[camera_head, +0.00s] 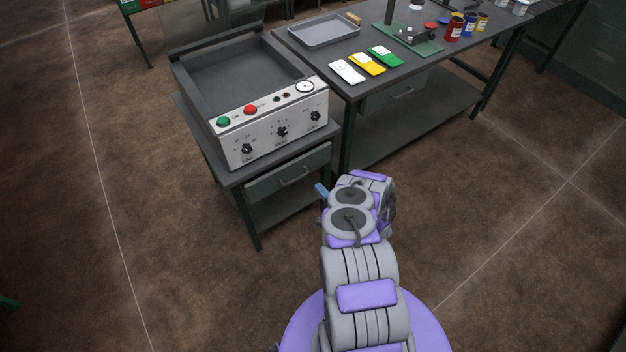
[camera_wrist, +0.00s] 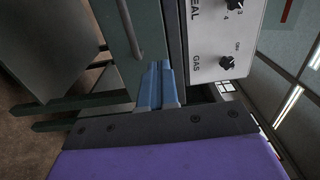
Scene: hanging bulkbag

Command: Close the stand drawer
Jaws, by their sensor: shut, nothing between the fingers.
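The stand drawer (camera_head: 290,174) is a grey-green front with a bar handle, under the sealing machine on the stand. It appears to stick out slightly; how far is hard to tell. In the wrist view the drawer front (camera_wrist: 111,22) and its handle (camera_wrist: 131,32) show turned on their side. My gripper (camera_head: 321,189) shows as a blue tip just right of and below the drawer's right end. In the wrist view its blue fingers (camera_wrist: 158,84) are together and empty, close to the drawer front's edge. Whether they touch it I cannot tell.
The sealing machine (camera_head: 270,125) with knobs and buttons sits on the stand. A longer table (camera_head: 345,88) stands right of it, with a tray (camera_head: 323,32), coloured cards and jars. It has its own drawer (camera_head: 396,93). The floor in front is clear.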

